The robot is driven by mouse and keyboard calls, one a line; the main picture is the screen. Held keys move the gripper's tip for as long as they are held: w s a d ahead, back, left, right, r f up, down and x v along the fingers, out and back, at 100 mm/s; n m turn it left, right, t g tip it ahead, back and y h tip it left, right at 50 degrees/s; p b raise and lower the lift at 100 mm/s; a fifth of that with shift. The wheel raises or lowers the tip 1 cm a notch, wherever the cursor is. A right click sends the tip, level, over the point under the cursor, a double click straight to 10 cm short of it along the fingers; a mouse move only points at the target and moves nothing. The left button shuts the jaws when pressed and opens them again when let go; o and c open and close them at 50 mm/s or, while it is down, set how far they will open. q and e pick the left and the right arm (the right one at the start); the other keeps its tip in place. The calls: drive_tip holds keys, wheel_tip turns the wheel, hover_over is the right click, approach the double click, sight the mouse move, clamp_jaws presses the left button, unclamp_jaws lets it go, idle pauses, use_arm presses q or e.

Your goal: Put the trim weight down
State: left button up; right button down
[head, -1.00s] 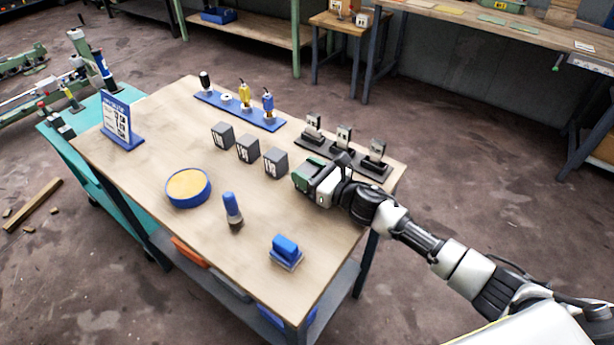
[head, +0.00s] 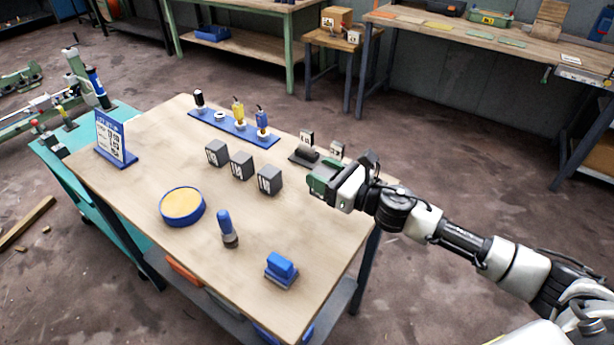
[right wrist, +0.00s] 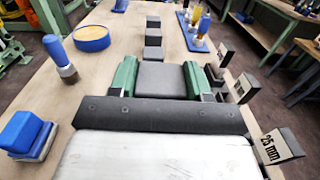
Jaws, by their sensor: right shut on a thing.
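My right gripper (head: 320,181) has green fingers and reaches in over the right side of the table. It is shut on a dark grey block, the trim weight (right wrist: 163,78), which shows between the fingers in the right wrist view. In the head view the gripper hides the block. The gripper covers part of a dark rack (head: 297,158) with upright size labels; I cannot tell the height of the block above it. My left gripper is not in view.
Three dark labelled cubes (head: 241,166) stand in a row left of the gripper. A blue holder (head: 205,118) with tools lies behind them. A round blue dish (head: 163,213), a blue-handled tool (head: 225,224) and a blue block (head: 281,266) are nearer. Bare tabletop lies between these.

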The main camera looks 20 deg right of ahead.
drive_tip(key=s+d+r+b, duration=0.1)
drive_tip(key=s+d+r, duration=0.3)
drive_tip(key=s, duration=0.1)
drive_tip(key=s+a+f+m+t+h, duration=0.1)
drive_tip(key=s+a+f+m+h, duration=0.1)
drive_tip(key=s+f+m+h, duration=0.1)
drive_tip(key=s+a+f+m+t+h, duration=0.2)
drive_tip(key=s+a+f+m+h, duration=0.1)
drive_tip(key=s+h, duration=0.4)
drive_tip(key=s+f+m, duration=0.1)
drive_tip(key=s+f, duration=0.1)
drive_tip(key=s, duration=0.1)
drive_tip(key=shift+a+h, duration=0.15)
drive_tip(key=shift+h, duration=0.15)
